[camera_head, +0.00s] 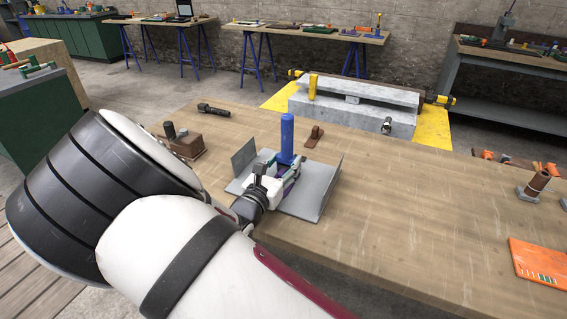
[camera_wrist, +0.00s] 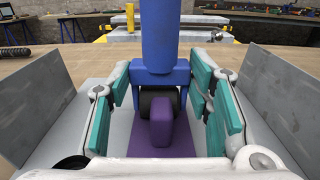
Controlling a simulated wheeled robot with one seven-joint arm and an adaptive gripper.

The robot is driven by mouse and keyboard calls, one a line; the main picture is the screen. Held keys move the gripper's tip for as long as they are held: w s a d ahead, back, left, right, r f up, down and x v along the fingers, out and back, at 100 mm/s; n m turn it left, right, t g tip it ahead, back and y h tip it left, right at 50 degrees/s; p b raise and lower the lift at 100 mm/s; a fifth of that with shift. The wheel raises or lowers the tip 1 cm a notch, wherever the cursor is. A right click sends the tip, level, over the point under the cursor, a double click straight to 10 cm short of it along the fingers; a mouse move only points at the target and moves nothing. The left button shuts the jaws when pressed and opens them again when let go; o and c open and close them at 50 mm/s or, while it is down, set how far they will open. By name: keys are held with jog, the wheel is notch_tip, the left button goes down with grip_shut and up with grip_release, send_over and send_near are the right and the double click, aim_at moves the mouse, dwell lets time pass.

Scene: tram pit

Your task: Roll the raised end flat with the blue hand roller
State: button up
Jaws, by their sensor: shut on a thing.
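The blue hand roller (camera_head: 287,138) stands upright over the grey metal tray. In the wrist view its blue handle and fork (camera_wrist: 158,45) rise between my fingers, with a dark roller in the fork. My gripper (camera_head: 276,172) has its teal-padded fingers (camera_wrist: 160,82) shut on the sides of the fork. A purple piece (camera_wrist: 161,120) lies low between the fingers, its near part standing up just in front of the dark roller. Whether the roller touches it is unclear. In the head view the purple piece (camera_head: 291,183) is mostly hidden by my gripper.
The grey tray (camera_head: 312,200) has raised walls left and right of my gripper. A brown block (camera_head: 185,144), a dark cylindrical tool (camera_head: 213,110) and a small brown piece (camera_head: 315,135) lie near it. An orange plate (camera_head: 538,262) lies far right. The bench's middle right is clear.

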jog(key=shift+w, duration=0.1)
jog(key=shift+b+x, duration=0.85)
jog(key=shift+x, duration=2.25)
jog(key=shift+f, duration=0.2)
notch_tip(320, 180, up, 7)
jog(key=p, duration=0.4)
